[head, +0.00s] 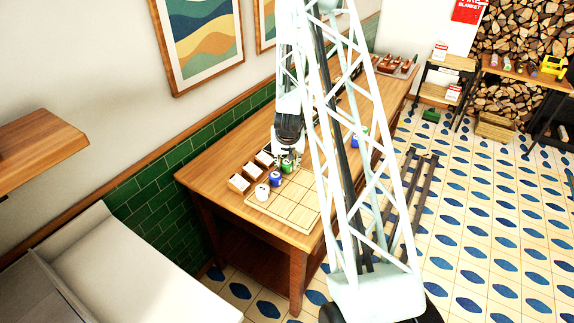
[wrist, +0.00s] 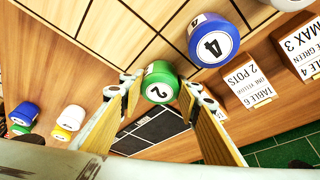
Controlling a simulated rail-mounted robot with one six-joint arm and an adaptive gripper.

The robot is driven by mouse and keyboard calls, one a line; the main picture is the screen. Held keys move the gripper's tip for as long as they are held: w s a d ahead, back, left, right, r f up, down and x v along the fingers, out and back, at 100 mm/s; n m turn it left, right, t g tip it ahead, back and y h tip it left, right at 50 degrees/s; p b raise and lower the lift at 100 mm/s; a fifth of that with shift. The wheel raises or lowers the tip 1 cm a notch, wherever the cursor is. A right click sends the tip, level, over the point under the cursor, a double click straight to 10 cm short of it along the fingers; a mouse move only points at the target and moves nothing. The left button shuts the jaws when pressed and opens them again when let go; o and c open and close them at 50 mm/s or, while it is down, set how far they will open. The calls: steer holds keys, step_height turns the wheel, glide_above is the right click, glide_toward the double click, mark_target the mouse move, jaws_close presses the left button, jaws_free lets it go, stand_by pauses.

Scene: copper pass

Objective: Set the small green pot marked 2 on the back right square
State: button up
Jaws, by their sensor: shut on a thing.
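The small green pot marked 2 (wrist: 160,84) sits between the two fingertips of my gripper (wrist: 158,88) in the wrist view, with its numbered top facing the camera. My gripper (head: 288,152) is shut on it. In the head view the green pot (head: 287,166) shows just below the fingers, beside the board. I cannot tell whether it touches the table. The pale board with a grid of squares (head: 290,206) lies on the wooden table; its far right part is partly hidden behind my arm. The board (wrist: 115,32) also fills the upper left of the wrist view.
A blue pot marked 4 (wrist: 212,42) stands close to the green pot, with a white pot (head: 262,191) beyond it. Label cards (wrist: 250,85) stand along the wall side. A dark slate (wrist: 160,130) and several other pots (wrist: 70,117) lie farther along the table.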

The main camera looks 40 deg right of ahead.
steer(key=shift+f, duration=0.1)
steer(key=o, duration=0.9)
steer(key=shift+v, duration=0.95)
steer(key=p+v, duration=0.1)
steer(key=v, duration=0.9)
steer(key=shift+p, duration=0.4)
steer(key=shift+a, duration=0.1)
